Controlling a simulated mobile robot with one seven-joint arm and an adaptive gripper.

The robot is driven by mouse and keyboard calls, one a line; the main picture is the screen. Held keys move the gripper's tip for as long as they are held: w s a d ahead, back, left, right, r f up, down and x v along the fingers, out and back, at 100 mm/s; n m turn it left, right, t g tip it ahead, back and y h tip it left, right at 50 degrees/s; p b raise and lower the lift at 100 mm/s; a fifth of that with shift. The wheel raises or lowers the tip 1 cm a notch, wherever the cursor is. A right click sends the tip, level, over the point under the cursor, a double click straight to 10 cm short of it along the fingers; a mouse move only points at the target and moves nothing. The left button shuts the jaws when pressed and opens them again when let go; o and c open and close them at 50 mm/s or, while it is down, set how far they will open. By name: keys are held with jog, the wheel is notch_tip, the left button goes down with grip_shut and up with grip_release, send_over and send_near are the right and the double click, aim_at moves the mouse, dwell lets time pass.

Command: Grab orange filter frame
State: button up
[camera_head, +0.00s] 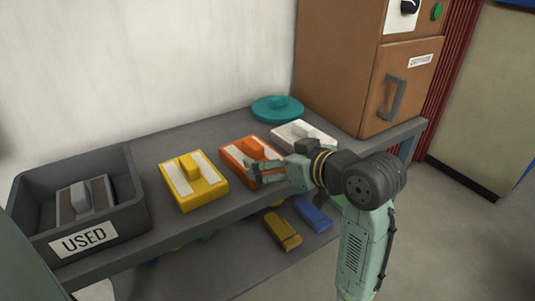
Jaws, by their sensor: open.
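The orange filter frame (236,154) lies flat on the grey shelf between a yellow frame and a white frame. It has a raised orange block on top and a pale panel. My gripper (250,172) reaches in from the right, with its pale green fingers over or beside the right part of the orange frame. The gripper is open. The fingers and hand hide part of the frame, and I cannot tell whether they touch it.
A yellow frame (208,190) lies left, and a white frame (297,131) right. A grey USED bin (130,205) holds a grey frame. A teal lidded disc (277,108) sits behind. A brown cabinet (335,65) stands right. Yellow and blue pieces lie on the lower shelf.

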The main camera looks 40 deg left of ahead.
aim_at(259, 153)
jog(key=x, duration=0.4)
jog(key=shift+s, duration=0.2)
jog(key=shift+p+x, duration=0.85)
jog(key=shift+x, duration=1.95)
jog(key=shift+w+d+f, duration=0.1)
jog(key=shift+f, duration=0.05)
jog(key=c, duration=1.2)
jog(key=shift+o, duration=0.2)
